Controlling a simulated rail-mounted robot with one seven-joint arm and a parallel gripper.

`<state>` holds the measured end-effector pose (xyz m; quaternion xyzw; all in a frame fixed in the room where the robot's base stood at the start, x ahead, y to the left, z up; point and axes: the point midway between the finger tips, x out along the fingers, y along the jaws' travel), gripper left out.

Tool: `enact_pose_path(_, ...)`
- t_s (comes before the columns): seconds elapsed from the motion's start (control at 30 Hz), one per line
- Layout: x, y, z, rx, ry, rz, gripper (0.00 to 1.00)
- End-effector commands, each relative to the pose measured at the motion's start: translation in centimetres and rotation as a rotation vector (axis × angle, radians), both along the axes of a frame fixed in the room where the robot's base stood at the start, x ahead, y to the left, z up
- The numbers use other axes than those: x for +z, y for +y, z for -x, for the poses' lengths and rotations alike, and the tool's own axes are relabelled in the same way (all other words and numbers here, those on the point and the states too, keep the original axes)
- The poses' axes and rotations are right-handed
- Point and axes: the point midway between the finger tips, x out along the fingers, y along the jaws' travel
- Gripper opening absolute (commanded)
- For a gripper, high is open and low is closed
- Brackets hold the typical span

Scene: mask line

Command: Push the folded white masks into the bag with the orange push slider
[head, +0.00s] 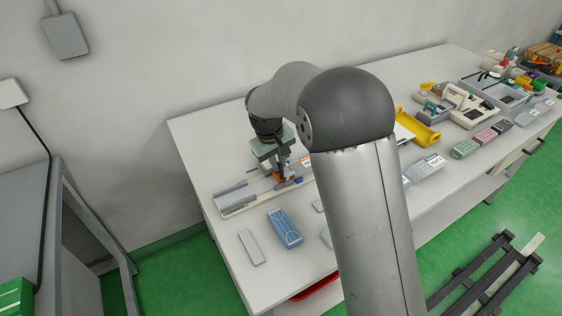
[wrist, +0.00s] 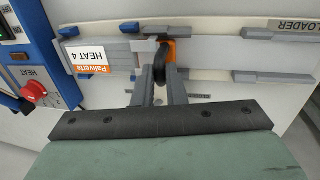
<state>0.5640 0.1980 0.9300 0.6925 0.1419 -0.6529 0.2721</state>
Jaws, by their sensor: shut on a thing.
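My gripper (wrist: 160,76) is shut on the black handle of the orange push slider (wrist: 170,48). In the head view my gripper (head: 276,163) points down, with the orange slider (head: 287,177) below it. The slider stands in the channel of the pale loader tray (wrist: 230,52), at the end of a whitish bag with a HEAT 4 label (wrist: 86,54). The whitish layers left of the slider (wrist: 122,48) may be bag or masks; I cannot tell which. No mask shows clearly, and my fingers hide part of the slider.
A blue sealer with a red knob (wrist: 34,92) stands at the left in the wrist view. Grey guide blocks (wrist: 218,78) line the tray. A blue packet (head: 285,228) and a pale flat piece (head: 251,247) lie near the table's front. Bare tabletop (head: 205,150) shows behind the tray.

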Motion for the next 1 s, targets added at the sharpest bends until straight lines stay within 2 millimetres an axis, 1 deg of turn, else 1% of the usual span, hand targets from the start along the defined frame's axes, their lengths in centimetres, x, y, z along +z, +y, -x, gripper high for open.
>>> enact_pose_path(0.03,0.1,-0.4,-0.2,-0.001,-0.003,0.006,0.00)
enact_pose_path(0.23,0.1,-0.6,-0.3,-0.003,-0.005,0.008,0.00)
enact_pose_path(0.27,0.1,-0.6,-0.3,-0.003,-0.005,0.008,0.17)
enact_pose_path(0.3,0.1,-0.6,-0.3,-0.003,-0.005,0.008,0.28)
enact_pose_path(0.33,0.1,-0.6,-0.3,-0.004,-0.005,0.006,0.33)
enact_pose_path(0.6,0.1,-0.4,-0.2,-0.003,-0.004,0.005,0.33)
enact_pose_path(0.73,0.9,-0.2,-0.1,-0.003,-0.005,0.003,0.33)
enact_pose_path(0.87,3.0,0.2,0.1,-0.002,-0.008,0.002,0.33)
enact_pose_path(1.0,6.3,0.8,0.5,-0.002,-0.009,0.001,0.33)
